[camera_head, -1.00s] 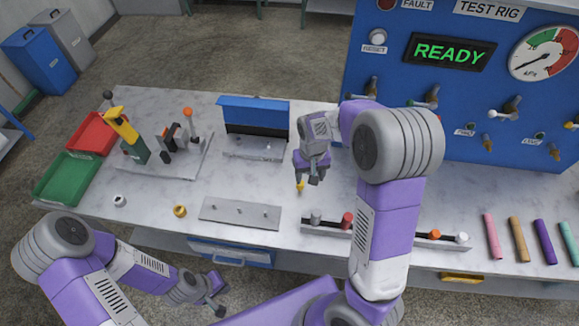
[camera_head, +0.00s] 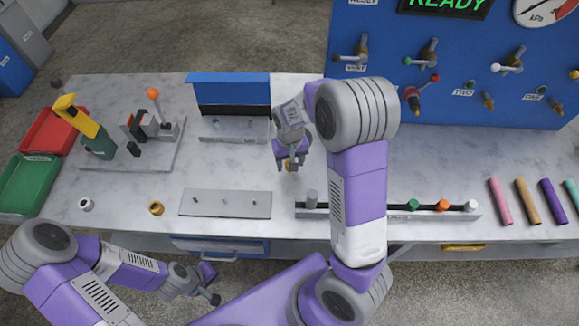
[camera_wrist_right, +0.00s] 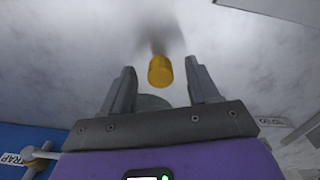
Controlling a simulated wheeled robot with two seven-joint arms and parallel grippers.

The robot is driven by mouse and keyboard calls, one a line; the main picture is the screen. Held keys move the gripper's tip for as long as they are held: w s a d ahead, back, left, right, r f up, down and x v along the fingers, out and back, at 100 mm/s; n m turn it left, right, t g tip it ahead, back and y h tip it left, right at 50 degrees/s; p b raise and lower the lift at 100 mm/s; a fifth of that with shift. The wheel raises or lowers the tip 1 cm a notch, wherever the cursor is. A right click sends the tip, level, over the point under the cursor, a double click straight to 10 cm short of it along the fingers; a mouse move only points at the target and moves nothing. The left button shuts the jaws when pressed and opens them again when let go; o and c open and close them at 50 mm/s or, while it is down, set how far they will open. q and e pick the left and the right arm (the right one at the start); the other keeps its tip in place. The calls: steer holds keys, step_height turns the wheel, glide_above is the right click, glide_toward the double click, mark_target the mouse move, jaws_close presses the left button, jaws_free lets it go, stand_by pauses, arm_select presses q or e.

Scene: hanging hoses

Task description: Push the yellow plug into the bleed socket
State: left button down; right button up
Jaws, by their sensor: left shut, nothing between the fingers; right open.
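The yellow plug (camera_wrist_right: 160,71) shows in the right wrist view between the two fingers of my right gripper (camera_wrist_right: 160,66), with gaps on both sides. In the head view the plug (camera_head: 289,164) is mostly hidden by my right gripper, which points down at the worktop. My right gripper is open. My left gripper (camera_head: 211,292) is shut and empty, low in front of the worktop. The blue test panel (camera_head: 450,95) stands at the back right with several stubs and valves. I cannot read a bleed label on it.
A plug rack (camera_head: 380,211) lies along the front edge, partly hidden by my right arm. A grey plate (camera_head: 225,204) and a blue-lidded stand (camera_head: 234,110) are to the left. Coloured hoses (camera_head: 525,203) lie at right. The worktop left of my right gripper is partly clear.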

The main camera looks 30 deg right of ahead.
step_height(320, 180, down, 3)
steer(key=shift+f+b, duration=0.2)
steer(key=shift+b, duration=0.1)
steer(key=shift+c, duration=0.2)
steer(key=c, duration=1)
steer(key=shift+r, duration=0.1)
